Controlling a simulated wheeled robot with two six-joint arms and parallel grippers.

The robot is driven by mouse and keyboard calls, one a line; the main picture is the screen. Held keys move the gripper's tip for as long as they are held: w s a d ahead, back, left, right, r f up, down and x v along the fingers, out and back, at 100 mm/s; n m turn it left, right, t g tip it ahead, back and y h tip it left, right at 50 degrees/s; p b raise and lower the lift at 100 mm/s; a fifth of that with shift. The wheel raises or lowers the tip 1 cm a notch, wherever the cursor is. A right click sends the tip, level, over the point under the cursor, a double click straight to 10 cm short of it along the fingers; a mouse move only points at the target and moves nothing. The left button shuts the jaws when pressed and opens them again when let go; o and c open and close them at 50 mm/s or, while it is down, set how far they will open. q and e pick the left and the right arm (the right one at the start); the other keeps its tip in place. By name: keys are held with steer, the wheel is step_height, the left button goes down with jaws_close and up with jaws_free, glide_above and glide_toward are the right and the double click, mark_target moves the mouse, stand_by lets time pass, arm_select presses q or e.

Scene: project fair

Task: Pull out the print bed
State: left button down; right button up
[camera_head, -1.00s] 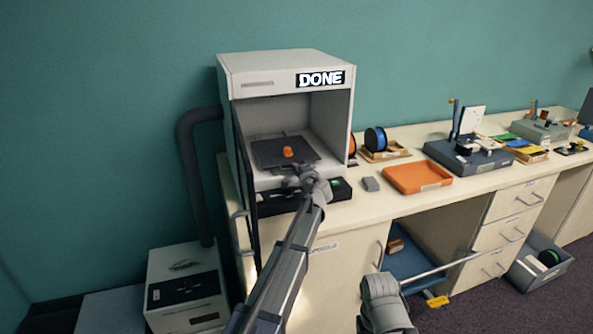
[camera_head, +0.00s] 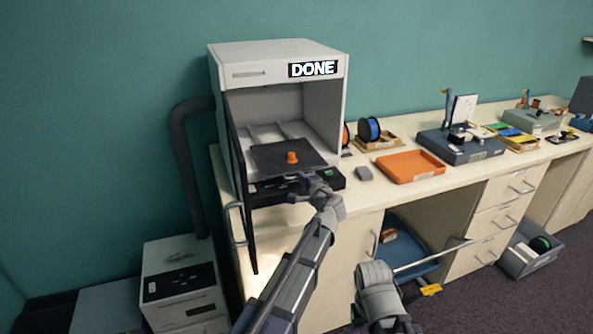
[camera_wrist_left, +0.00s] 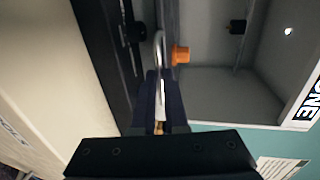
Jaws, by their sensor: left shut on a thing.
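The 3D printer (camera_head: 285,58) stands open on the bench, its sign reading "DONE". Its dark print bed (camera_head: 272,154) is partly out toward the front and carries a small orange print (camera_head: 292,158). My left gripper (camera_head: 312,179) is at the front of the bed, shut on its handle. In the left wrist view the looped metal handle (camera_wrist_left: 159,45) runs down between the fingers, and the orange print (camera_wrist_left: 181,54) shows beside it. My right gripper is not clearly in view; a part of my right arm shows at the bottom.
The printer's open door (camera_head: 241,190) hangs at the left of the opening. A grey bin (camera_head: 527,256) is on the floor.

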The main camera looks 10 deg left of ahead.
arm_select(q)
steer(key=shift+f+v, duration=0.2)
steer(key=shift+v, duration=0.85)
steer(key=shift+f+v, duration=0.2)
steer(key=shift+v, duration=0.8)
steer(key=shift+s, duration=0.1)
steer(key=c, duration=1.2)
jaws_free()
steer(key=p+v, duration=0.1)
steer(key=v, duration=0.6)
steer(key=shift+s+d+r+p, duration=0.1)
steer(key=shift+s+d+p, duration=0.15)
steer(key=shift+s+p, duration=0.1)
steer(key=shift+w, duration=0.1)
